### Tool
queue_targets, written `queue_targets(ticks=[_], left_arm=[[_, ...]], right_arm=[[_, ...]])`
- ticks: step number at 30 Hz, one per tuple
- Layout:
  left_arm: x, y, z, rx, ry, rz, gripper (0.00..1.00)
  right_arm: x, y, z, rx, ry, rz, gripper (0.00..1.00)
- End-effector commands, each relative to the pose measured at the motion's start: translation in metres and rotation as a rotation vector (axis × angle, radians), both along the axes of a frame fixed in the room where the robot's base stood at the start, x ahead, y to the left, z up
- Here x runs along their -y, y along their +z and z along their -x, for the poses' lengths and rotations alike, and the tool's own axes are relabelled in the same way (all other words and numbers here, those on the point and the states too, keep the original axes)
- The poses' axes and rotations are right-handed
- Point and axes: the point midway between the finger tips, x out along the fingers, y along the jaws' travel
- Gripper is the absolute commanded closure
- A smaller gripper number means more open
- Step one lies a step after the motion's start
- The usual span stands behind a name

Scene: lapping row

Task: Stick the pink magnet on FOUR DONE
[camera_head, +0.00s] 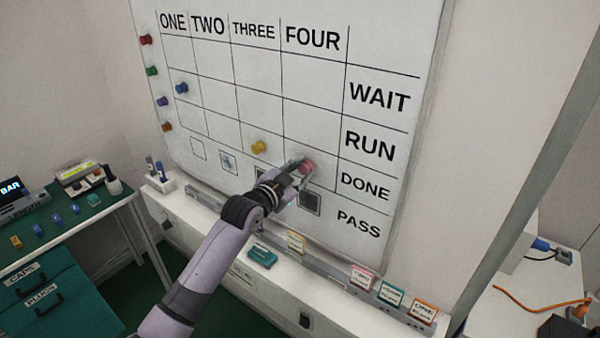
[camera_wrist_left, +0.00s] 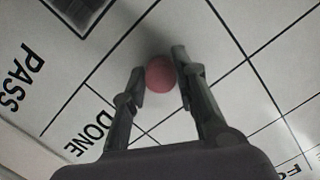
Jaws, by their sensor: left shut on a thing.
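The whiteboard (camera_head: 225,60) carries a grid with columns ONE to FOUR and rows WAIT, RUN, DONE and PASS. My left gripper (camera_head: 304,170) reaches up to the board, its fingers at the FOUR column beside the DONE label (camera_head: 365,187). It is shut on the pink magnet (camera_head: 307,166). In the left wrist view the magnet (camera_wrist_left: 160,74) sits between the two fingertips (camera_wrist_left: 158,76), over the cell next to DONE (camera_wrist_left: 91,133). I cannot tell whether it touches the board. My right gripper is not in view.
A yellow magnet (camera_head: 259,147) is in the THREE column and a blue magnet (camera_head: 181,88) in the ONE column. Several magnets line the left edge. Below, a ledge (camera_head: 335,275) holds small labelled cards and a teal eraser-like block (camera_head: 262,257). A desk (camera_head: 75,220) stands left.

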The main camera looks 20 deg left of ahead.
Motion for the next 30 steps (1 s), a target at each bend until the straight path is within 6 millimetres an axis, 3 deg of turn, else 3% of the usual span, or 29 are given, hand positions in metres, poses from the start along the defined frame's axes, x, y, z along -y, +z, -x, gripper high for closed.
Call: queue_targets(ticks=[9, 10, 20, 30], left_arm=[[-0.0007, 0.0021, -0.0003, 0.004, 0.001, 0.001, 0.99], [-0.0007, 0.0022, -0.0003, 0.004, 0.001, 0.001, 0.73], [-0.0005, 0.0013, -0.0001, 0.003, 0.001, 0.001, 0.51], [-0.0009, 0.0005, 0.0017, 0.001, 0.0, 0.0, 0.5]], right_arm=[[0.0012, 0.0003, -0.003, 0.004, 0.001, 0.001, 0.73], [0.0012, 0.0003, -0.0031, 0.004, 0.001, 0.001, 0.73], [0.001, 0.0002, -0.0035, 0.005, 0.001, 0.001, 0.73], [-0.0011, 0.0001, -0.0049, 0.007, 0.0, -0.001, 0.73]])
